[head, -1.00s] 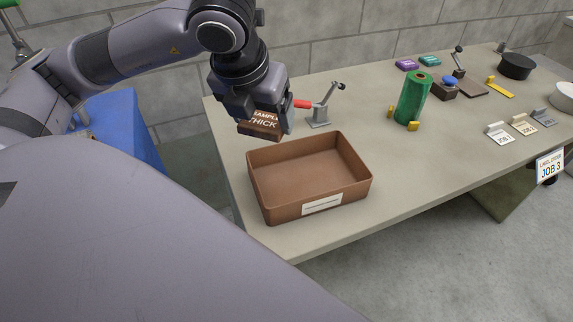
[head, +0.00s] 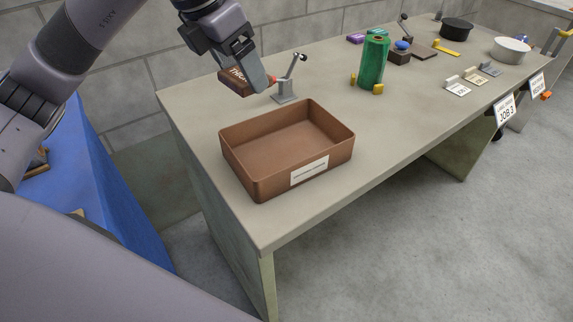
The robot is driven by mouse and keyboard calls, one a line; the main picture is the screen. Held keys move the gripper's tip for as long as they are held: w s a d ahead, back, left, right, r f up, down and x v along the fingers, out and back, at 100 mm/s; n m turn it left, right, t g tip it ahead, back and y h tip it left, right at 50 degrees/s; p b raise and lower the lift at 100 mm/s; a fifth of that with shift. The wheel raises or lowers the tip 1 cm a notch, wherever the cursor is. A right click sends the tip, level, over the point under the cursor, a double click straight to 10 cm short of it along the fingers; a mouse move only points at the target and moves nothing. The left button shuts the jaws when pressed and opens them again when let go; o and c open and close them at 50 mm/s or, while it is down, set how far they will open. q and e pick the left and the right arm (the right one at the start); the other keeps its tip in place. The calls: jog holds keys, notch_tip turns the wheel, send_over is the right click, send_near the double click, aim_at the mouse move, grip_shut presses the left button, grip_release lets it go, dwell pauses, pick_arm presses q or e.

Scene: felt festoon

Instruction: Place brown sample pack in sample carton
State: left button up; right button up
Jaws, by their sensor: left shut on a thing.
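The brown sample pack (head: 234,82) is in my left gripper (head: 250,80), which is shut on it. Part of its white lettering shows; the fingers hide the rest. The gripper holds it above the back left part of the table, behind the carton. The sample carton (head: 243,178) is an open brown tray with a white label on its front wall. It stands near the table's left end, and its inside looks empty. My right gripper is not in view.
A toggle clamp (head: 285,94) with a red tip stands behind the carton, close to the held pack. A green roll (head: 373,62) stands between yellow blocks further right. Small job cards (head: 457,88) stand near the front edge. The table (head: 330,208) is clear around the carton's front.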

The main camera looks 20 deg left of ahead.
aim_at(263, 166)
pick_arm(q)
jog(key=shift+w+d+f+m+h+b, duration=0.1)
jog(key=shift+w+d+m+h+b, duration=0.25)
jog(key=shift+w+m, duration=0.35)
notch_tip(263, 166, down, 20)
jog(key=shift+s+r+b, duration=0.15)
jog(key=shift+b, duration=0.8)
jog(key=shift+f, duration=0.2)
jog(key=o, duration=1)
jog(key=shift+c, duration=0.2)
